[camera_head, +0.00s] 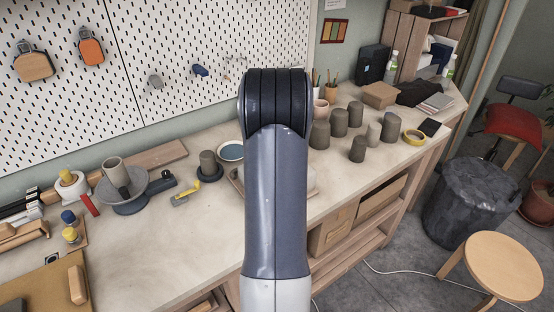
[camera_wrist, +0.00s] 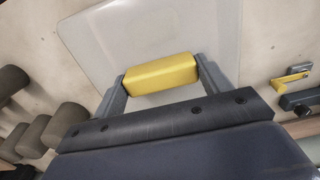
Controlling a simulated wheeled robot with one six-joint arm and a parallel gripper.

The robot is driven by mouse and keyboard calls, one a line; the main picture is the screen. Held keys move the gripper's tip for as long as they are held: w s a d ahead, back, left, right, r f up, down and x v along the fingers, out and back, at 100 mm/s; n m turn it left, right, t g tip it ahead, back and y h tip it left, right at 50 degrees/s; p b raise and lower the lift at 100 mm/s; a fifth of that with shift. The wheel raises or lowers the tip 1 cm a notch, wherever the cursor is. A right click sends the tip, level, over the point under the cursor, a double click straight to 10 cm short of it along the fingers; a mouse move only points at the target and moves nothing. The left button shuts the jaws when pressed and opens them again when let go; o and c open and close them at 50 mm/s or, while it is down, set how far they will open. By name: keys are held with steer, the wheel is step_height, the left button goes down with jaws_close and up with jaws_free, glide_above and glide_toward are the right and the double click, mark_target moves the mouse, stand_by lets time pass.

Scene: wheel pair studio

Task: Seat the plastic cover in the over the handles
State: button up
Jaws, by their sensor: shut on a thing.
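In the wrist view my gripper (camera_wrist: 161,76) is shut on a yellow block-shaped piece (camera_wrist: 160,71), with one grey finger at each end of it. A pale, translucent, round-cornered sheet (camera_wrist: 150,32), which looks like the plastic cover, lies behind the yellow piece. I cannot tell whether the yellow piece is joined to it or is its handle. In the head view my arm hides my gripper and the yellow piece. Only a pale edge (camera_head: 312,178) shows right of the arm, on the workbench. No handles can be clearly made out.
The front left benchtop has free room. A stool (camera_head: 503,265) stands at right.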

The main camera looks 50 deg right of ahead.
steer(key=shift+f, duration=0.2)
stand_by(0.3)
steer(key=shift+f+b, duration=0.35)
steer(key=shift+f, duration=0.1)
steer(key=o, duration=1.4)
steer(key=shift+o, duration=0.2)
steer(key=shift+r, duration=0.1)
step_height(320, 180, up, 11)
steer(key=shift+f+b, duration=0.2)
steer(key=shift+b, duration=0.4)
